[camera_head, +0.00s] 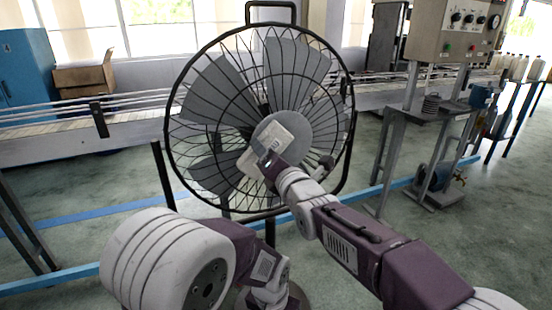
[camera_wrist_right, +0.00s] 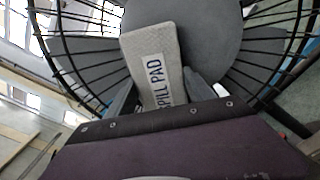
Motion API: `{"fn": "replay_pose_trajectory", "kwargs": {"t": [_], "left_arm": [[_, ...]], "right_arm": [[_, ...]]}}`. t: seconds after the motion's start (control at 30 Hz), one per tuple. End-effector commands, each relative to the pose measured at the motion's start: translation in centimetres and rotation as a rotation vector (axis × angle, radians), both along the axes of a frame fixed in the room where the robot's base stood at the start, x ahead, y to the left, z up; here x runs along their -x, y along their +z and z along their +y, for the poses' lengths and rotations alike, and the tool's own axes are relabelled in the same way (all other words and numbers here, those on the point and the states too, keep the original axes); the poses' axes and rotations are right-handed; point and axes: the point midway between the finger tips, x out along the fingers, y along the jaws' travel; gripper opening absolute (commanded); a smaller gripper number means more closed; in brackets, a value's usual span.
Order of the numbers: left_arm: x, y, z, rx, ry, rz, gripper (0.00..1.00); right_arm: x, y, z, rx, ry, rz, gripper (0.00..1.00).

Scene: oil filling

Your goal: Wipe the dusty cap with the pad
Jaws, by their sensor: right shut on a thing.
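The cap (camera_head: 299,124) is the round grey disc at the middle of a black wire-caged fan. In the right wrist view the cap (camera_wrist_right: 211,40) fills the upper middle as a plain dark grey disc. My right gripper (camera_head: 262,163) is shut on a light grey pad (camera_head: 277,138), which reads "SPILL PAD" in the right wrist view (camera_wrist_right: 155,66). The pad overlaps the cap in both views; whether it touches the cap I cannot tell. My left arm is at the lower left of the head view; its gripper does not show.
The fan's wire cage (camera_head: 176,140) surrounds the cap. A conveyor (camera_head: 70,140) runs behind the fan. A cardboard box (camera_head: 85,77) and a blue cabinet (camera_head: 27,65) stand at the back left. A control box (camera_head: 455,33) and a metal stand (camera_head: 400,140) are at the right.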

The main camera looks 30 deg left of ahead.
Motion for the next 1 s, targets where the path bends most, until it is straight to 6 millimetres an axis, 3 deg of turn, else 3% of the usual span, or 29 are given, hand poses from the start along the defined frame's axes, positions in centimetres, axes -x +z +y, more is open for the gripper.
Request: {"fn": "replay_pose_trajectory", "kwargs": {"t": [0.37,0.5,1.0], "left_arm": [[0.0,1.4,0.0,0.0,0.0,0.0,0.36],[0.0,1.2,0.0,0.0,0.0,0.0,0.36],[0.0,2.2,0.0,0.0,0.0,0.0,0.36]], "right_arm": [[0.2,2.0,-0.1,0.0,0.001,-0.001,0.29],[0.1,1.9,-0.2,0.001,0.0,-0.001,0.29],[-3.0,1.9,-2.5,0.001,-0.001,0.0,0.29]]}}
